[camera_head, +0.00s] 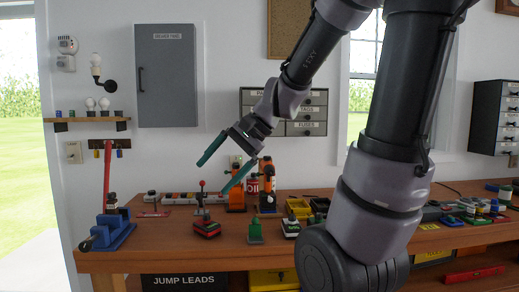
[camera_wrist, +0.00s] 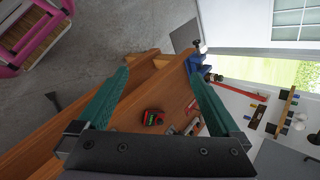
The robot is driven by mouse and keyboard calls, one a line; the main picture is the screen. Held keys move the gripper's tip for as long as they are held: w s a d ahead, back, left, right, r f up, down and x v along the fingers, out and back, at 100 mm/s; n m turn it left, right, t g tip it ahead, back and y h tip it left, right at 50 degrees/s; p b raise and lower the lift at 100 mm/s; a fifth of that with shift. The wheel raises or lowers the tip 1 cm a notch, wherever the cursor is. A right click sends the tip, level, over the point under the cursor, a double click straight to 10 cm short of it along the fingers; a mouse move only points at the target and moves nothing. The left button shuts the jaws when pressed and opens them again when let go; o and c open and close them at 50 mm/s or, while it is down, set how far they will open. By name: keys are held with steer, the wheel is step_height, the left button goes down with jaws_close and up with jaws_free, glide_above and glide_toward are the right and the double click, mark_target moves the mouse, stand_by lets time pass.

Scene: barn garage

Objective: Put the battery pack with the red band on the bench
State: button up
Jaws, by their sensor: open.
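A dark battery pack with a red band (camera_head: 207,229) sits on the wooden bench (camera_head: 170,254), near its front edge left of centre. In the wrist view the red-banded pack (camera_wrist: 153,117) lies on the bench top between my fingers, farther off than they are. My gripper (camera_head: 210,178) is open and empty, its two green fingers spread in the air above the bench. It also shows in the wrist view (camera_wrist: 158,78). Nothing touches the fingers.
A green pack (camera_head: 255,232) and another dark pack (camera_head: 291,227) stand to the right. A blue vise (camera_head: 108,233) is at the bench's left end. Orange tools (camera_head: 267,185) stand behind. A grey cabinet (camera_head: 166,75) hangs on the wall. Bare wood lies between vise and red-banded pack.

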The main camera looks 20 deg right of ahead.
steer(key=s+d+r+n+t+h, duration=0.4)
steer(key=s+d+r+h, duration=0.1)
steer(key=d, duration=0.3)
steer(key=shift+s+d+r+n+h, duration=0.2)
steer(key=shift+s+r+n+h, duration=0.1)
steer(key=shift+n+h, duration=0.1)
